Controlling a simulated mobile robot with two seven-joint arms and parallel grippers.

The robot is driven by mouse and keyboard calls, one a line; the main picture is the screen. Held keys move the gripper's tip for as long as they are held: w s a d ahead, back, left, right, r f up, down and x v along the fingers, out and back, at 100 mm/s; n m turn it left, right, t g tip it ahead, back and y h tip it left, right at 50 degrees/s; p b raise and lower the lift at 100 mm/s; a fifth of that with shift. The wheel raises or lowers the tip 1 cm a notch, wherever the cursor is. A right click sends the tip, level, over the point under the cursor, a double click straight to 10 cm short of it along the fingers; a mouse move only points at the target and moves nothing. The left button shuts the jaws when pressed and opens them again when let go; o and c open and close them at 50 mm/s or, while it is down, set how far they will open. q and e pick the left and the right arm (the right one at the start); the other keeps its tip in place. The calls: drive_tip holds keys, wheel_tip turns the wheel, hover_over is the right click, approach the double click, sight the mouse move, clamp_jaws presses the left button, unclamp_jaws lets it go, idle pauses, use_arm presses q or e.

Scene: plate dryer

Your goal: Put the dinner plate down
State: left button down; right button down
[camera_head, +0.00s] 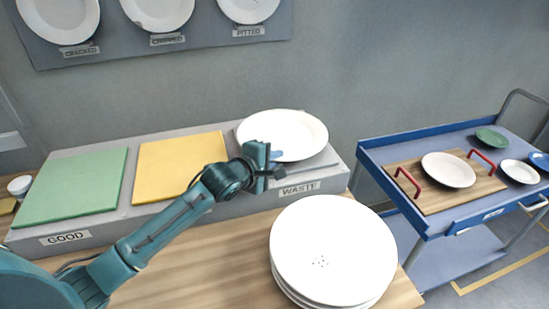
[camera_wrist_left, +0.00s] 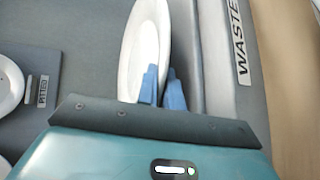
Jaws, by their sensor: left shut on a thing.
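The white dinner plate (camera_head: 290,133) is over the grey pad (camera_head: 325,158) behind the "WASTE" label (camera_head: 299,188). It lies roughly flat, and I cannot tell whether it touches the pad. My left gripper (camera_head: 272,160) is shut on the plate's near left rim. In the left wrist view the blue fingers (camera_wrist_left: 162,90) sit one on each side of the rim of the plate (camera_wrist_left: 150,35). My right gripper is not in view.
A green pad (camera_head: 72,186) behind the "GOOD" label and a yellow pad (camera_head: 180,165) lie to the left. A stack of white plates (camera_head: 333,250) with dark specks on top stands in front on the wooden table. A blue cart (camera_head: 440,215) with dishes stands at right.

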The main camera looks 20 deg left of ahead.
use_arm(q)
drive_tip(key=shift+r, duration=0.15)
drive_tip(key=c, duration=2)
unclamp_jaws()
drive_tip(key=shift+f, duration=0.3)
drive_tip(key=shift+o, duration=0.9)
drive_tip(key=shift+r, duration=0.1)
drive_tip(key=shift+r, duration=0.15)
drive_tip(key=v, duration=1.2)
